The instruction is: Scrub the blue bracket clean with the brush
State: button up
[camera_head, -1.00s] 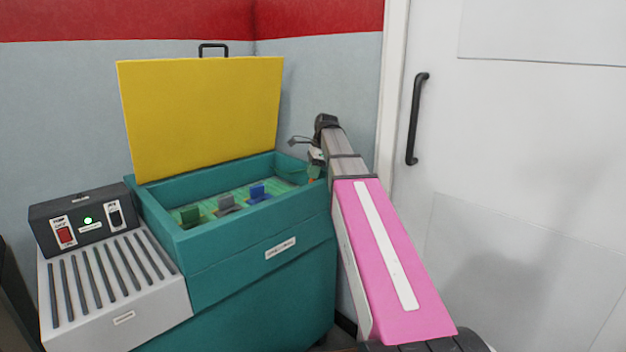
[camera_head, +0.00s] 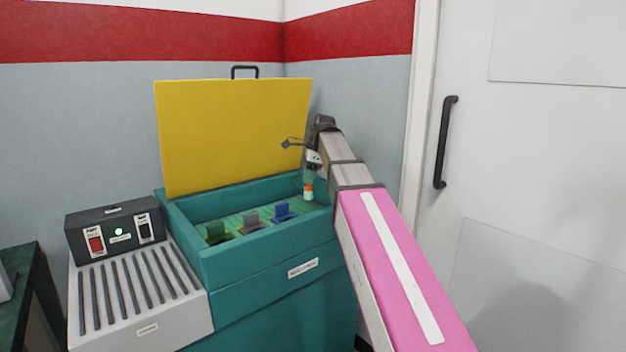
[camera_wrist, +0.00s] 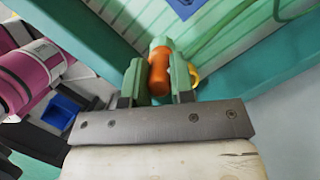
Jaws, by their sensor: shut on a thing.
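The blue bracket (camera_head: 284,212) stands in the open teal tank, the rightmost of three brackets in a row. A blue patch at the top of the wrist view (camera_wrist: 184,6) appears to be part of it. My gripper (camera_wrist: 160,82) is shut on a brush with an orange handle (camera_wrist: 158,74) and a pale green end; its bristles are not clearly seen. In the head view the brush (camera_head: 308,191) hangs down at the right end of the tank, to the right of the blue bracket and apart from it.
A grey bracket (camera_head: 251,222) and a green bracket (camera_head: 215,233) stand left of the blue one. The tank's teal rim (camera_head: 250,246) surrounds them. The yellow lid (camera_head: 233,135) is raised behind. A control box (camera_head: 115,228) stands at the left above a ribbed white board (camera_head: 140,292).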

jog(key=shift+a, duration=0.1)
jog(key=w+a+f, duration=0.4)
jog(key=w+f, duration=0.1)
jog(key=f, duration=0.2)
jog(key=shift+w+f, duration=0.4)
dwell(0.5)
jog(key=shift+f, duration=1)
dwell(0.7)
jog(key=shift+a, duration=0.1)
